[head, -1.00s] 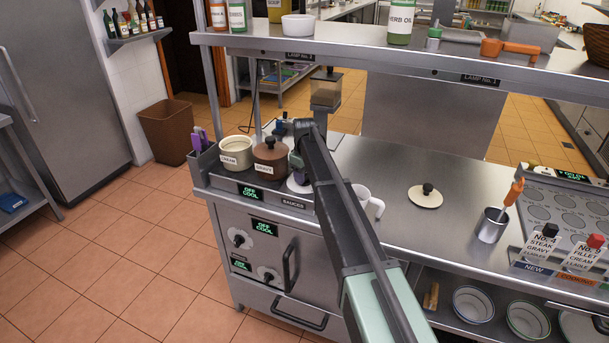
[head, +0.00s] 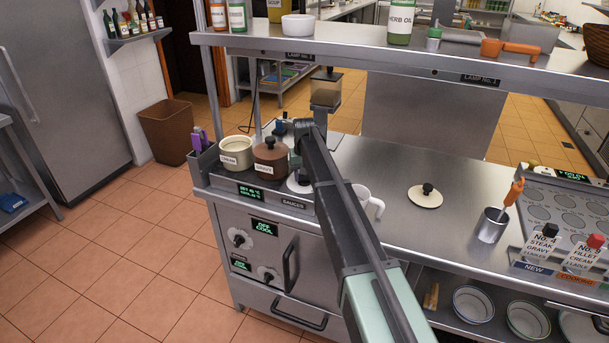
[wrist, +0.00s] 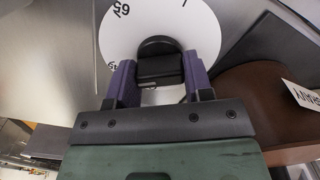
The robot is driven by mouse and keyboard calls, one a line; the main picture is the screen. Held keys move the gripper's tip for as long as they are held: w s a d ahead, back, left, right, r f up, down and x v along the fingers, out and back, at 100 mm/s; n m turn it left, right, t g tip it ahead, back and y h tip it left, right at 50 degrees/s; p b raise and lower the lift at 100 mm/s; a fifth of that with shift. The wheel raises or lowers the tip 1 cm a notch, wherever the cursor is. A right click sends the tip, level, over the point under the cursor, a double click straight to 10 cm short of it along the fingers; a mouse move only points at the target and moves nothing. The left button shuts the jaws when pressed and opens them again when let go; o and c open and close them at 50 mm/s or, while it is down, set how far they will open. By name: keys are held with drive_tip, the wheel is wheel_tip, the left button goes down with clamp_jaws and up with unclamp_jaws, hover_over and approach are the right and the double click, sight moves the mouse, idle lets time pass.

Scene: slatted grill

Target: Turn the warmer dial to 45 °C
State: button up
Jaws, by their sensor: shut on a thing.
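The warmer dial is a white disc (wrist: 203,35) with a black knob (wrist: 160,66) at its middle, seen in the wrist view. Part of the number 65 and a partly hidden 45 show on the disc. My gripper (wrist: 160,80) is shut on the black knob, with one purple finger on each side. In the head view my arm hides most of the dial (head: 297,186). The warmer's display (head: 251,193) shows green text, which seems to read "SET", with a number too small to tell.
A cream pot (head: 236,152) and a brown gravy pot (head: 271,157) stand on the warmer beside the dial. The brown pot also shows close to my gripper in the wrist view (wrist: 265,95). A white mug (head: 371,203) and a lid (head: 425,197) are on the counter to the right.

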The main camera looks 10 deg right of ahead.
idle(0.5)
drive_tip(key=o, duration=0.9)
wheel_tip(320, 180, up, 11)
drive_tip(key=p, duration=1.1)
drive_tip(key=s+f+b, duration=0.2)
drive_tip(key=s, duration=1.1)
drive_tip(key=s+f+b, duration=0.2)
drive_tip(key=s, duration=1.1)
drive_tip(key=s+f+b, duration=0.2)
drive_tip(key=s, duration=1.2)
drive_tip(key=shift+f, duration=0.15)
